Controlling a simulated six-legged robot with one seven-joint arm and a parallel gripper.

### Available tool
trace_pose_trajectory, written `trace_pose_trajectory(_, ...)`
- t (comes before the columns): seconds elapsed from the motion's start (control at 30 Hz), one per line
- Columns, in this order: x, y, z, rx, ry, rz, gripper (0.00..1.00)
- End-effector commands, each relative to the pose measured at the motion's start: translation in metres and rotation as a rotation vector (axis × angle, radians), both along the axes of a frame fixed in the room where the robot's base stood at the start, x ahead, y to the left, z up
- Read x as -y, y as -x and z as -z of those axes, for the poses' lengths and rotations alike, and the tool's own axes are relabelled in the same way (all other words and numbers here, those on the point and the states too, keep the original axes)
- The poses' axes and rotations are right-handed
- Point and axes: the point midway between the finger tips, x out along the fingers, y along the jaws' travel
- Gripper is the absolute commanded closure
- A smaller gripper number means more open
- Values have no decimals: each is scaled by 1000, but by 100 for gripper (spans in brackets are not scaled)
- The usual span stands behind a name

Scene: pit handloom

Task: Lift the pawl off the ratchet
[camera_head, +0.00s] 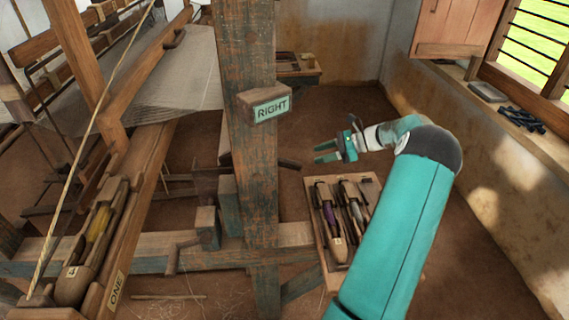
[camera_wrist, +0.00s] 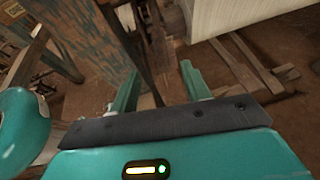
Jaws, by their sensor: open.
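My gripper (camera_head: 318,154) is open and empty in the head view, with its two teal fingers pointing left toward the loom's right post (camera_head: 247,190). A gap separates its tips from the post. A short dark lever (camera_head: 288,163) sticks out to the right of the post, just below and left of the fingers. I cannot tell whether it is the pawl. I cannot make out the ratchet, and the post hides what lies behind it. In the wrist view the open fingers (camera_wrist: 160,68) show the floor and a dark upright bar (camera_wrist: 140,50) between them, with nothing gripped.
A wooden tray (camera_head: 367,182) of shuttles stands below my arm. Pale woven cloth (camera_head: 185,75) stretches left of the post, which carries a RIGHT sign (camera_head: 272,108). A low beam (camera_head: 150,252) crosses the front. Open floor lies behind my gripper, with a wall (camera_head: 490,150) at right.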

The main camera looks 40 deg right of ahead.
Motion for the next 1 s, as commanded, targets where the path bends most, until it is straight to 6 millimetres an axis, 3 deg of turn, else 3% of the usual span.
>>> trace_pose_trajectory(0.6, -74, -70, 44, -2, -2, 0, 53)
trace_pose_trajectory(1.0, -84, -79, 49, -1, 0, 1, 53)
